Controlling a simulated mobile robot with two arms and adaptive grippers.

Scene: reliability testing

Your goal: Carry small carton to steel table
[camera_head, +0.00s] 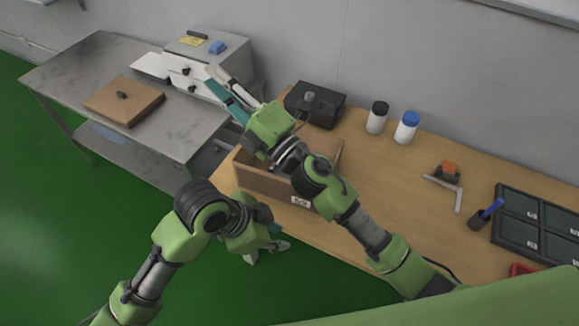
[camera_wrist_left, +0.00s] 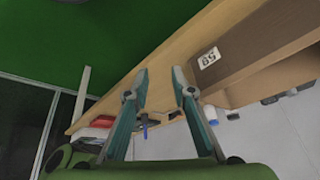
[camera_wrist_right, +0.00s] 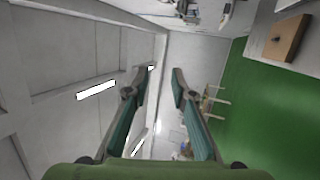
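The steel table (camera_head: 85,58) stands at the left in the head view. A flat brown box (camera_head: 122,98) with a small dark piece on top lies on it; the box also shows in the right wrist view (camera_wrist_right: 287,38). I cannot tell which is the small carton. My right gripper (camera_head: 213,79) is open and empty above the gap between the tables. My left gripper (camera_head: 272,248) is open and empty, low in front of box 59.
A grey machine (camera_head: 205,52) stands at the steel table's back. The wooden table (camera_head: 385,185) holds a black box (camera_head: 314,105), two bottles (camera_head: 407,127), an orange-topped device (camera_head: 448,172), a blue-handled item (camera_head: 486,214) and a dark divided tray (camera_head: 520,238). Green floor lies open in front.

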